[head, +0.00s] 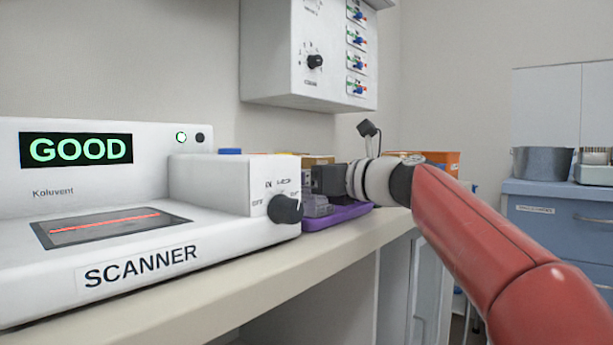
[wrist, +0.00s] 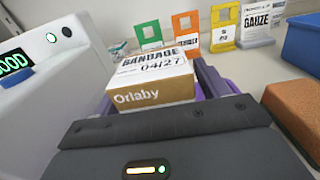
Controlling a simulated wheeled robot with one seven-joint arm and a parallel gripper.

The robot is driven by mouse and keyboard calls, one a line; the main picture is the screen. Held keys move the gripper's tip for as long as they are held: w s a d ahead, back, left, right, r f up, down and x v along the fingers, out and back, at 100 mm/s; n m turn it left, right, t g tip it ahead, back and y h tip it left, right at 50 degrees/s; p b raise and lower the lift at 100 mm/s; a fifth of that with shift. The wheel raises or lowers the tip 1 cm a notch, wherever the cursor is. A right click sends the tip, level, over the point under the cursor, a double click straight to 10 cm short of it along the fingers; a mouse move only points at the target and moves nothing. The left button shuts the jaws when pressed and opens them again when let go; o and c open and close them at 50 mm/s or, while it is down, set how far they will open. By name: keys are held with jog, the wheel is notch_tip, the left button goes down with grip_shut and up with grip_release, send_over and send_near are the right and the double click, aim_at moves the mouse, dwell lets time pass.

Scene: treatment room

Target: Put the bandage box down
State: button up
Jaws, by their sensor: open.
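The bandage box (wrist: 150,88) is brown and white, with "BANDAGE 04/27" on its top and "Orlaby" on its near side. It sits just ahead of my gripper's dark body in the wrist view, at the purple tray (head: 345,217). In the head view my gripper (head: 322,182) is over the tray, right of the scanner, and mostly hides the box. The gripper is open. The box's underside is hidden, so I cannot tell exactly how it rests. The white scanner (head: 60,270) shows "GOOD" in green.
Green (wrist: 150,35), orange (wrist: 185,35) and yellow (wrist: 222,30) tags stand behind the box, beside a gauze package (wrist: 259,22). A blue bin (wrist: 304,42) and an orange-brown block (wrist: 293,108) are at the right. A wall cabinet (head: 290,60) hangs above the counter (head: 270,265).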

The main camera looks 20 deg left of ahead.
jog(key=v, duration=1.2)
